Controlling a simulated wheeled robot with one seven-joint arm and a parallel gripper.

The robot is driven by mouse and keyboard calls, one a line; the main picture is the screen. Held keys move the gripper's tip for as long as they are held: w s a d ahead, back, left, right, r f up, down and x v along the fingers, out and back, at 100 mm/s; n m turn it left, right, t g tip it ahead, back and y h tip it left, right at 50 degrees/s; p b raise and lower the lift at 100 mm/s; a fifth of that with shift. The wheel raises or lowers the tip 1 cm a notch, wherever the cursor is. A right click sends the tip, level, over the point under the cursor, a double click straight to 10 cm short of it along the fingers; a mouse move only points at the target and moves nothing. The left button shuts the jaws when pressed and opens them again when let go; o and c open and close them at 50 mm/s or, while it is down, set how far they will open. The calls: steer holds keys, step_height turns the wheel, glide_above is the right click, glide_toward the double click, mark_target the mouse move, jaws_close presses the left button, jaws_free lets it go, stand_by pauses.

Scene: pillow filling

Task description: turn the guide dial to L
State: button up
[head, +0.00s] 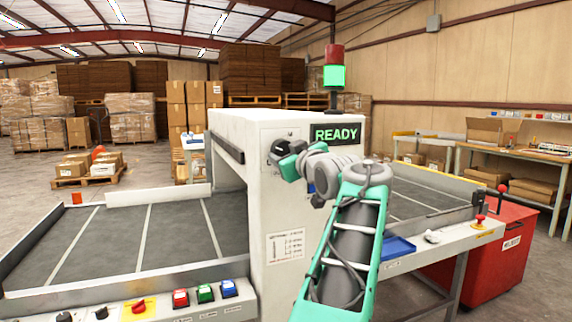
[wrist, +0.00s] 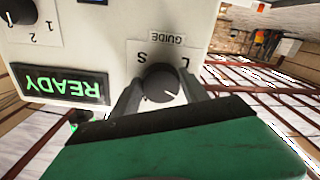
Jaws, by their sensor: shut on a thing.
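The guide dial (wrist: 158,82) is a round dark knob on the white machine's panel, above centre in the wrist view. The view is upside down, with the GUIDE label (wrist: 166,38) above the knob, S at its upper left and L at its upper right. The dial's white pointer mark is toward its lower right in the picture, away from both letters. My gripper (wrist: 162,92) is shut on the dial, one grey finger on each side. In the head view my gripper (head: 280,156) is at the machine's front panel and hides the dial.
The READY display (wrist: 60,84) is lit green beside the dial; it also shows in the head view (head: 336,134). Another dark knob (wrist: 20,11) marked 1 and 2 sits nearby. Conveyor beds (head: 120,238) flank the white machine (head: 270,200). A red cabinet (head: 478,262) stands right.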

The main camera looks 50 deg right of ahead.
steer(key=n+b, duration=0.2)
steer(key=n, duration=0.3)
steer(key=n+b, duration=0.3)
steer(key=n, duration=0.2)
steer(key=shift+s+d+r+n+b, duration=0.1)
steer(key=shift+d+n+b, duration=0.05)
steer(key=shift+n+b, duration=0.25)
steer(key=shift+r+n+b, duration=0.2)
steer(key=shift+n+b, duration=0.25)
steer(key=shift+n, duration=1.05)
steer(key=o, duration=1.3)
steer(key=shift+o, duration=0.2)
steer(key=v, duration=0.7)
steer(key=shift+s+a, duration=0.2)
steer(key=shift+s, duration=0.15)
